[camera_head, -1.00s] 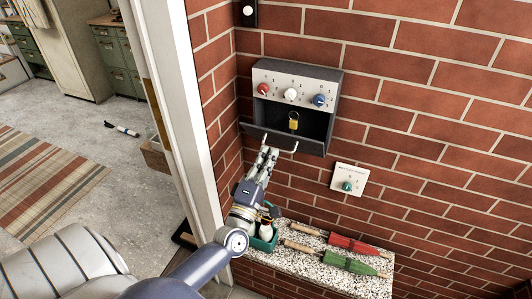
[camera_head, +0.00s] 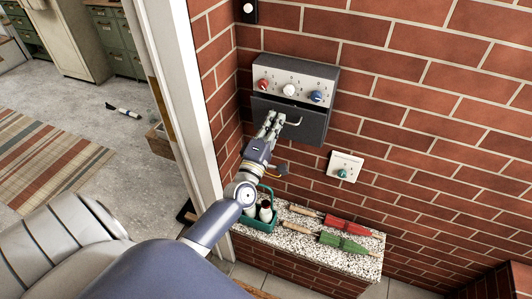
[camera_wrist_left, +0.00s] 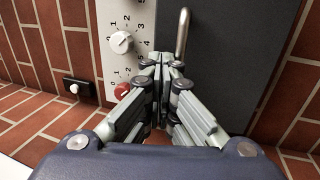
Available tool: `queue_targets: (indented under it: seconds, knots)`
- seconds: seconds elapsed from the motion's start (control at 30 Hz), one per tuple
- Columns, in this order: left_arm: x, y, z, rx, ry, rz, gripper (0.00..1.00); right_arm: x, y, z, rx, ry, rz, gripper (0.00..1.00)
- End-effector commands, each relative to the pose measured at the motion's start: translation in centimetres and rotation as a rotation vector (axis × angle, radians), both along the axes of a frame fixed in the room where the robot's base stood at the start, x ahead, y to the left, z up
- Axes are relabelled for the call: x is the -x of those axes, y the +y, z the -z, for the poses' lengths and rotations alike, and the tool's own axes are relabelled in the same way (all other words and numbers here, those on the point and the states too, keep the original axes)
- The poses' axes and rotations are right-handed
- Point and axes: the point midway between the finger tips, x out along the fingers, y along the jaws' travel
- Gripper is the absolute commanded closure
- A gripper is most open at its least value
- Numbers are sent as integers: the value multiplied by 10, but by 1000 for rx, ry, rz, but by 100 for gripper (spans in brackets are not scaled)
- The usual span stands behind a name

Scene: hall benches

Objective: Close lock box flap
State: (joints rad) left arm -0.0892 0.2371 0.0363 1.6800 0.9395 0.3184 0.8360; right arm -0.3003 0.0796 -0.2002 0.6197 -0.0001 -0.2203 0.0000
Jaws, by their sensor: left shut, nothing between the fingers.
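The lock box (camera_head: 292,75) hangs on the brick wall, with red, white and blue dials on its pale upper panel. Its dark flap (camera_head: 308,124) now stands raised over the box's lower opening, and the yellow padlock inside is hidden. A slim gap may show at the flap's top edge; I cannot tell if it is fully flush. My left gripper (camera_head: 273,121) is shut and empty, its fingertips at the flap's left part. In the left wrist view the fingers (camera_wrist_left: 166,62) lie by the flap (camera_wrist_left: 225,60) and its metal handle (camera_wrist_left: 183,33). My right gripper is not in view.
A small white plate with a green dial (camera_head: 344,167) is on the wall below right. A white door frame (camera_head: 185,110) stands left.

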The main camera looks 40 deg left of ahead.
Motion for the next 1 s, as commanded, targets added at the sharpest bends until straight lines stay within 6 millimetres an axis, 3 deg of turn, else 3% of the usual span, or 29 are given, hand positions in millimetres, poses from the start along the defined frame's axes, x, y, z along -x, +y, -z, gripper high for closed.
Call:
queue_targets:
  seconds: [0.73,0.87,1.0]
  knots:
    - [-6,2,-3,0,1,0,100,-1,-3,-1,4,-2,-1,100]
    - [2,0,0,-1,2,1,100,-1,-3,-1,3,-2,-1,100]
    - [22,-5,5,0,4,1,100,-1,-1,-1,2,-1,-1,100]
